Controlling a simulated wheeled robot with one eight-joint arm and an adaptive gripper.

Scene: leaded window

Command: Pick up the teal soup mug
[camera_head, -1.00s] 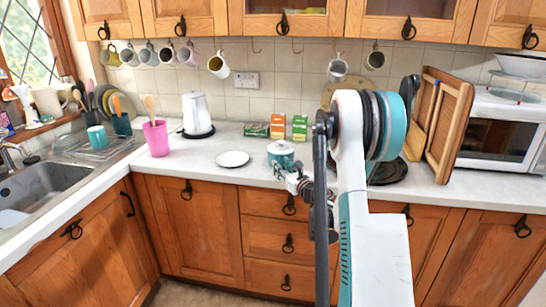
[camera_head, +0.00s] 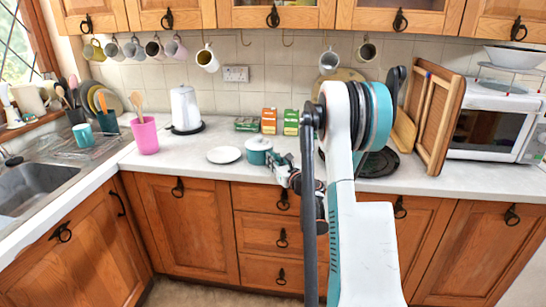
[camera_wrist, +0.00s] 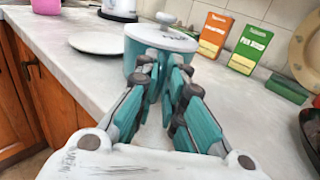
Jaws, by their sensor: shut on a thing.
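The teal soup mug (camera_head: 258,157) has a pale lid-like top. It stands upright at the front part of the counter, just right of the white plate. It also shows in the wrist view (camera_wrist: 136,53), straight ahead of the fingers. My gripper (camera_head: 283,170) comes in from the right, low beside the mug. In the wrist view my gripper (camera_wrist: 163,62) has its fingertips close together against the mug's near side, shut on it. The fingers hide the gripped part, so I cannot tell whether it is a handle. I cannot tell whether the mug's base touches the counter.
The white plate (camera_head: 224,155) lies close left of the mug. Orange (camera_head: 269,121) and green (camera_head: 291,122) boxes and a flat green box (camera_head: 247,124) stand behind. A white kettle (camera_head: 185,109) and pink cup (camera_head: 145,135) are farther left. A microwave (camera_head: 494,120) is at right.

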